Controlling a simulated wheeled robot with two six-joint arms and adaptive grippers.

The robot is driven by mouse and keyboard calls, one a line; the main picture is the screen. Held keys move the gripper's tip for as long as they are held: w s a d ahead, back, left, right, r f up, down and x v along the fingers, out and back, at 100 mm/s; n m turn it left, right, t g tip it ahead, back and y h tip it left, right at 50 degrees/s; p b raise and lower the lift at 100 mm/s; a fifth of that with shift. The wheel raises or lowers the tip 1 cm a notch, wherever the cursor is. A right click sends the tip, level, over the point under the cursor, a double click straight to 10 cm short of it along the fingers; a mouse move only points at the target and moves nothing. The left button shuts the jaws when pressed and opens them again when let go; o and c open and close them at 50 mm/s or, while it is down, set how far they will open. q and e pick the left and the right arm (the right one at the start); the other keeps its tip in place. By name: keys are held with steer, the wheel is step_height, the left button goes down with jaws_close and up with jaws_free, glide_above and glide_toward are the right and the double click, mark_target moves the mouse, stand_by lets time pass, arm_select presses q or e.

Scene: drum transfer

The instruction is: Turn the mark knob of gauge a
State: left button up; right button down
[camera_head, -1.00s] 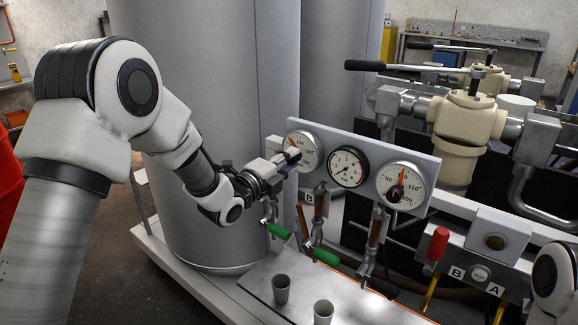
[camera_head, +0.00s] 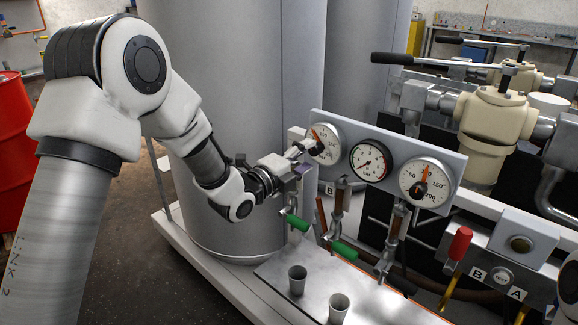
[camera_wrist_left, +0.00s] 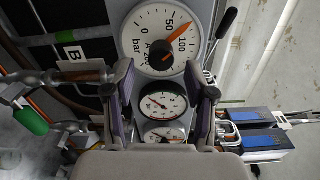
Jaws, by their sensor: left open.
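Gauge a (camera_head: 327,146) is the left white dial on the panel. My right gripper is out of view.
A smaller black-rimmed gauge (camera_head: 370,160) and another white gauge (camera_head: 427,182) share the panel. Green-handled valves (camera_head: 297,222) hang below. A large grey tank stands behind my left arm.

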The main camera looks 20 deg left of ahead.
arm_select(q)
steer(key=v, duration=0.9)
steer(key=shift+s, duration=0.2)
